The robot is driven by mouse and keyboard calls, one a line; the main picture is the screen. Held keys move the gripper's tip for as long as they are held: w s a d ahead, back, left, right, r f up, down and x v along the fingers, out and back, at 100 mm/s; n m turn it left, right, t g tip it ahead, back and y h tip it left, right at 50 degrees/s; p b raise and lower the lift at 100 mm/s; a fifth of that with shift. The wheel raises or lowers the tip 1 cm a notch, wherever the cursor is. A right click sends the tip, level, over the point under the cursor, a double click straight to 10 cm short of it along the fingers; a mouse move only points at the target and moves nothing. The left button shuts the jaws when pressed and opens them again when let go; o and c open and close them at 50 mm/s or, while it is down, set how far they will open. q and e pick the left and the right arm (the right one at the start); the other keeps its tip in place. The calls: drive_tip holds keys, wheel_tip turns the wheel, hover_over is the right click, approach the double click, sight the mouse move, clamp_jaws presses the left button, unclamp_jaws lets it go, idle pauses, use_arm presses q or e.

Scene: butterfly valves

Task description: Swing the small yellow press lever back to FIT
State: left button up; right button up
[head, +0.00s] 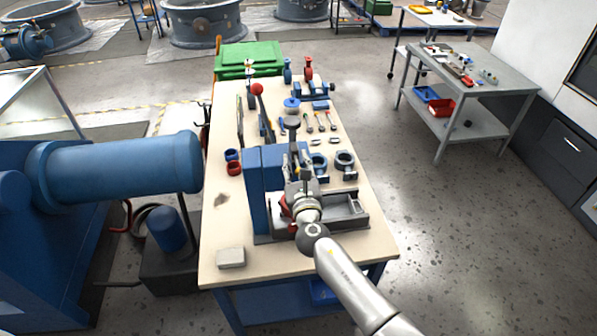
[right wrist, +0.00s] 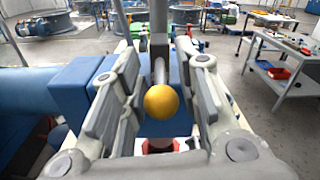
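The yellow ball knob (right wrist: 161,101) of the small press lever shows in the right wrist view, on a grey rod that runs away from the camera. My right gripper (right wrist: 160,68) has a finger on each side of the knob. The fingers stand apart, with a visible gap beside the ball, so they are not closed on it. In the head view my right gripper (head: 299,162) is in front of the blue press (head: 268,180) on the workbench and hides the knob. No FIT mark can be read. My left gripper does not show.
The bench (head: 222,195) holds a red ball-topped lever (head: 257,89), blue and red rings, grey rings (head: 345,160), several tools and a grey tray (head: 343,208). A pale block (head: 231,257) lies at the front left.

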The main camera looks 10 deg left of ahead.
drive_tip(key=shift+s+d+f, duration=0.1)
drive_tip(key=shift+s+d, duration=0.05)
drive_tip(key=shift+s, duration=0.25)
drive_tip(key=v, duration=1.1)
drive_tip(key=shift+s, duration=0.15)
